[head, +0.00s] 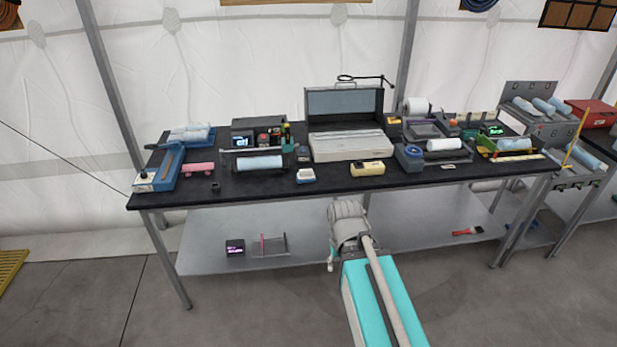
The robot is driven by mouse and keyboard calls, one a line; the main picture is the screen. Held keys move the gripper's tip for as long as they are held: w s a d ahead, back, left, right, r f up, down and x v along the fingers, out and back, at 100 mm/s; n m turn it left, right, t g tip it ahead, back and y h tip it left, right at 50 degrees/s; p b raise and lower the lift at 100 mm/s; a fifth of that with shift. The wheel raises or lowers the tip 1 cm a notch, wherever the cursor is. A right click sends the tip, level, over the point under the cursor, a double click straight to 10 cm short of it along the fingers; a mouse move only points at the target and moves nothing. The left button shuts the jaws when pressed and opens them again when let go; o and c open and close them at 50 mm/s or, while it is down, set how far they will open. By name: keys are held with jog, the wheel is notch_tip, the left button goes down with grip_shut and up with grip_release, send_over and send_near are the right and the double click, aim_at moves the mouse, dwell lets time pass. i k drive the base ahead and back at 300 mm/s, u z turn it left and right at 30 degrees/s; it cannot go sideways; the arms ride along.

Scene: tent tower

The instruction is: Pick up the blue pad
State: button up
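No single thing stands out clearly as the blue pad. Light blue, soft-looking pieces (190,131) lie on a blue tray at the back left of the black table (235,188). A light blue roll (259,163) lies in a dark holder left of the table's middle. A small blue and white block (306,175) sits near the front edge. My grey arm (348,222) shows folded below the table's front edge, over a teal and white body. My gripper's fingers cannot be made out.
A blue and white long device (160,168) stands at the left end. An open grey case (346,125) stands at the middle back. A yellow box (368,168) is at the front. A lower shelf (300,245) is mostly clear. A second cart (570,150) stands right.

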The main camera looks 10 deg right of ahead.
aim_at(305, 175)
jog(key=u, duration=0.05)
jog(key=i, duration=1)
